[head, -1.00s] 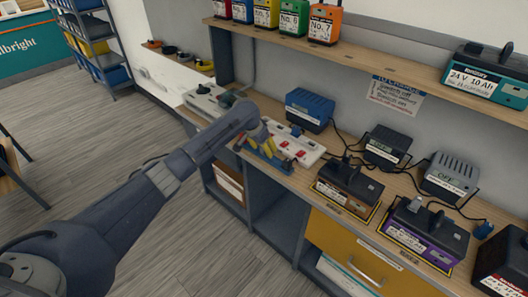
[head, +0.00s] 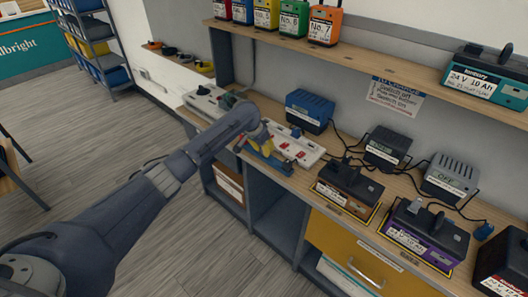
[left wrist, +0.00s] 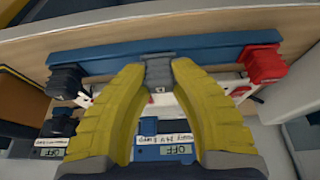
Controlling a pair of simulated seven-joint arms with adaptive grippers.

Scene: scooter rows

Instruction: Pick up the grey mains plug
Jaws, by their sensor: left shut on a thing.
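The grey mains plug (left wrist: 159,70) sits at the middle of a blue rail (left wrist: 205,50) in the left wrist view. My left gripper (left wrist: 159,84) is shut on it, with one yellow finger on each side. The plug still appears to be at the rail. A black plug (left wrist: 66,82) is at the rail's left end and a red plug (left wrist: 266,66) at its right end. In the head view my left gripper (head: 265,138) is over the blue rail (head: 268,163) at the bench's front edge, and it hides the grey plug. My right gripper is out of view.
A white socket strip (head: 308,153) lies just behind the rail. A blue charger (head: 310,110) stands behind it. Brown (head: 348,187) and purple (head: 428,230) battery units stand to the right, with black cables. A shelf (head: 370,58) overhangs the bench. The floor in front is open.

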